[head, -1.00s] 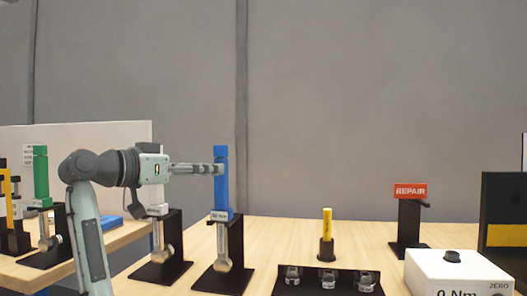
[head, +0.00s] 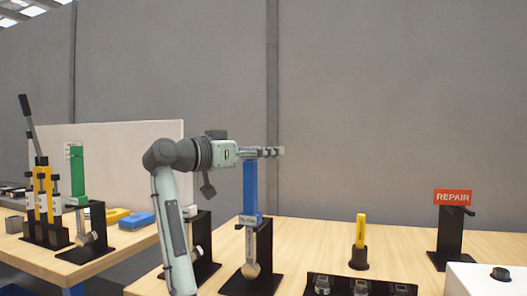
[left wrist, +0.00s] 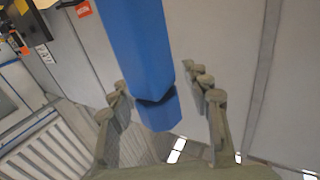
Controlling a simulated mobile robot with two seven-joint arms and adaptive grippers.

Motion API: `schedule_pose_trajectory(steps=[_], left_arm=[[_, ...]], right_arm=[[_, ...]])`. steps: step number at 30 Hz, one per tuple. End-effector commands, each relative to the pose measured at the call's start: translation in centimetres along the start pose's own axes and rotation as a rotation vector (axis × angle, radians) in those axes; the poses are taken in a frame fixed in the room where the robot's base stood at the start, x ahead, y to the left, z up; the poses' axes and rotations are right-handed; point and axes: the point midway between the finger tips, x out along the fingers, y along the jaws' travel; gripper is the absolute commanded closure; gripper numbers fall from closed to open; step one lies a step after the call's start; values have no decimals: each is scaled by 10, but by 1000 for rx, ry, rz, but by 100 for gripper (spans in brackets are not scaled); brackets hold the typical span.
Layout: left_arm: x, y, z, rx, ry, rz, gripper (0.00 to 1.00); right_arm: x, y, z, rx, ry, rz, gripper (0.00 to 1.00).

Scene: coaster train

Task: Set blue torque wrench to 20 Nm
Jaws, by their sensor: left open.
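The blue torque wrench (head: 250,188) stands upright in a black stand (head: 263,258), its metal head low. Its scale window (head: 249,220) carries a label too small to read. My left gripper (head: 272,152) reaches in from the left at the top of the blue handle and hides part of it. In the left wrist view the fingers (left wrist: 160,95) are open on either side of the blue handle (left wrist: 138,45), with gaps. A dark notch sets off its end piece (left wrist: 158,112). My right gripper is not in view.
A pale-handled wrench stand (head: 203,240) is close behind my left forearm. A green wrench (head: 78,170) stands on the left table. A yellow tool (head: 361,230), a black tray (head: 350,288), a REPAIR sign (head: 453,198) and a white box (head: 480,283) are to the right.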

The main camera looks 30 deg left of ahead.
Motion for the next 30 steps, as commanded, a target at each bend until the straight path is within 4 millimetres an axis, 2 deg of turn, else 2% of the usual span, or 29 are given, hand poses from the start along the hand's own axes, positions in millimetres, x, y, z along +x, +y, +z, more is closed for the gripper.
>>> schedule_pose_trajectory(steps=[4,15,30], left_arm=[[0,0,0,0,0,0,53],[0,0,0,0,0,-1,99],[-1,0,0,1,-1,-13,100]], right_arm=[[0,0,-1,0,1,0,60],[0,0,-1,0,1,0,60],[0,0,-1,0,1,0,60]])
